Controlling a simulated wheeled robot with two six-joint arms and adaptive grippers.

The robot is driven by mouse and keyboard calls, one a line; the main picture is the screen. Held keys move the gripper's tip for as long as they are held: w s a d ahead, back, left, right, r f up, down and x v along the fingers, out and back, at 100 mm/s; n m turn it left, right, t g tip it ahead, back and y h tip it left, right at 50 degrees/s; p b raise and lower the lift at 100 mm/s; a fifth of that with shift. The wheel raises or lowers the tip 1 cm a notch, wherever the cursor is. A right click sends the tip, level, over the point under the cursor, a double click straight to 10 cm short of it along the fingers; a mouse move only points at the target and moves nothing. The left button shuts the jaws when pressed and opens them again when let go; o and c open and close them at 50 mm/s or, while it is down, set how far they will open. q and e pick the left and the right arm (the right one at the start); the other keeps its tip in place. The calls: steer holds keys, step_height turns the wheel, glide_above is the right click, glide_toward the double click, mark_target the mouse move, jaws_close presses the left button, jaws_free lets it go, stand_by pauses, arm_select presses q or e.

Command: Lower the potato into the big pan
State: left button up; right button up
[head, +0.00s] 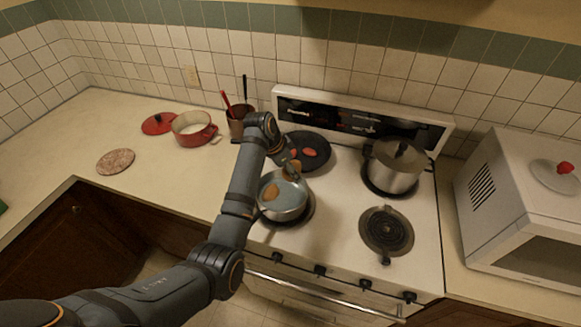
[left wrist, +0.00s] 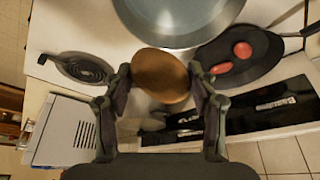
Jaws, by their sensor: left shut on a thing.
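My left gripper (head: 292,172) is shut on a brown, rounded potato (left wrist: 160,77), seen between its two fingers in the left wrist view. The big pan (head: 283,213) is a deep, grey metal pan on the front left burner. The gripper is above its far side in the head view. In the left wrist view the potato overlaps the edge of the pan (left wrist: 182,38) in the picture; any contact cannot be told. A brown patch shows inside the pan in the head view; I cannot tell whether it is another item. My right gripper is out of view.
A dark frying pan (head: 317,140) with red pieces sits behind, on the rear left. A lidded pot (head: 395,172) stands at the rear right; the front right burner (head: 386,230) is bare. A red pot (head: 194,130) and a utensil holder (head: 239,128) stand on the left counter.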

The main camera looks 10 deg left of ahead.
arm_select(q)
steer(key=shift+f+b, duration=1.7)
steer(key=shift+f, duration=2.7)
steer(key=shift+f+b, duration=1.4)
steer(key=shift+f, duration=1.4)
steer(key=o, duration=1.3)
steer(key=shift+o, duration=0.2)
steer(key=v, duration=1.2)
